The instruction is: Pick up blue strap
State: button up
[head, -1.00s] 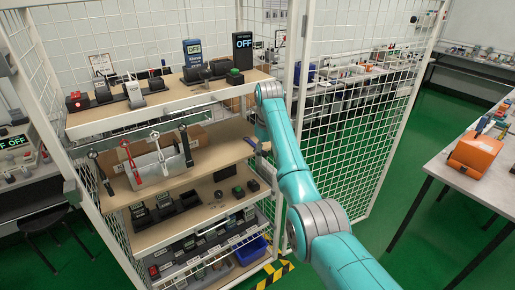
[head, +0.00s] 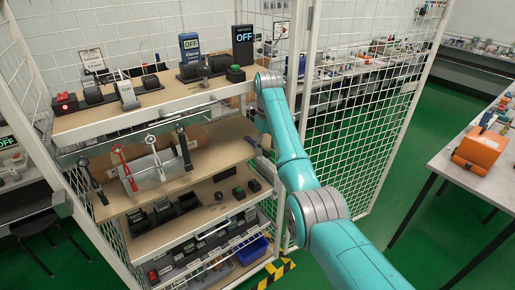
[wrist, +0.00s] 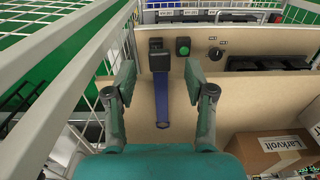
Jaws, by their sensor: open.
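The blue strap (wrist: 162,98) shows in the wrist view as a long narrow dark-blue band. My gripper (wrist: 159,80) is open, with one finger on each side of the strap and clear gaps to both; nothing is held.
A green button (wrist: 183,46) and a black knob (wrist: 216,53) sit right of the black block. A cardboard box (wrist: 275,150) is at lower right. A pale rack post (wrist: 60,75) and wire mesh run close on the left. Other straps stand on the middle shelf (head: 225,152).

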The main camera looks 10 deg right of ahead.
jog(key=shift+f, duration=0.65)
grip_shut()
jog(key=shift+r, duration=0.1)
